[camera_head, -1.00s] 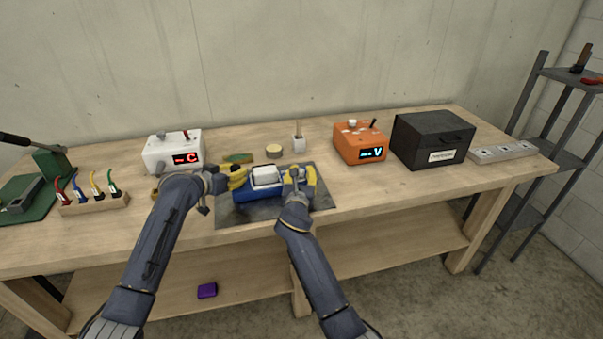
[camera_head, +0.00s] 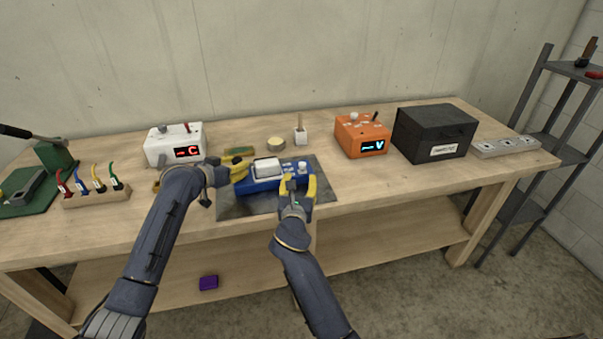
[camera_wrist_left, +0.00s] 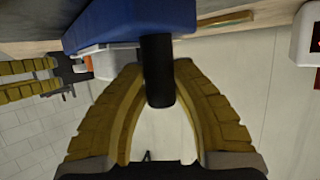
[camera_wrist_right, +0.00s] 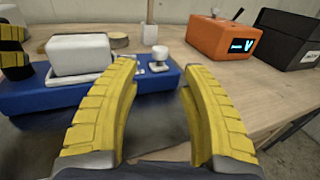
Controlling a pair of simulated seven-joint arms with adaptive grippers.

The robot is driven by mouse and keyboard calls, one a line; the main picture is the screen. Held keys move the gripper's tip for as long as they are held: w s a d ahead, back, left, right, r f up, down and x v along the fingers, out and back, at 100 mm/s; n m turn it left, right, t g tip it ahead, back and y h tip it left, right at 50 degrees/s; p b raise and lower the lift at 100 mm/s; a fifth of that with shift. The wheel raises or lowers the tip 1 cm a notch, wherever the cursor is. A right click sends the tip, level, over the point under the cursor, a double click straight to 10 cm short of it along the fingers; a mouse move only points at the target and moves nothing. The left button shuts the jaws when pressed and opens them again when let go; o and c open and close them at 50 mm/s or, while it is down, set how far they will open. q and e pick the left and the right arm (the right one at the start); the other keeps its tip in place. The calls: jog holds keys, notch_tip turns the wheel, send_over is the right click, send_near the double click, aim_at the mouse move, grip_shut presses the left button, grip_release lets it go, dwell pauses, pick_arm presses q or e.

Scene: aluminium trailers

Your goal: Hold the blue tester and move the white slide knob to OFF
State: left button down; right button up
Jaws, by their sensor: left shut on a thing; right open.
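The blue tester (camera_head: 258,185) sits on a dark mat near the front middle of the table, with a white block on top. Its white knob (camera_head: 302,167) stands at the tester's right end and also shows in the right wrist view (camera_wrist_right: 159,54). My left gripper (camera_head: 241,169) is shut on the tester's left end; in the left wrist view its fingers (camera_wrist_left: 158,85) close around a black bar on the blue body (camera_wrist_left: 130,20). My right gripper (camera_head: 297,183) is open and empty at the tester's front right, its fingers (camera_wrist_right: 160,75) apart with the knob beyond them. Any OFF marking is too small to read.
A white box with a red display (camera_head: 175,146) stands back left, an orange box (camera_head: 361,137) and a black case (camera_head: 434,133) back right. A tape roll (camera_head: 276,144) and a small white holder (camera_head: 300,136) are behind the tester. The dark mat (camera_head: 232,208) has bare room in front.

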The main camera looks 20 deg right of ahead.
jog(key=shift+v, duration=2.1)
pick_arm(q)
jog(key=c, duration=1.1)
grip_release()
jog(key=shift+o, duration=0.2)
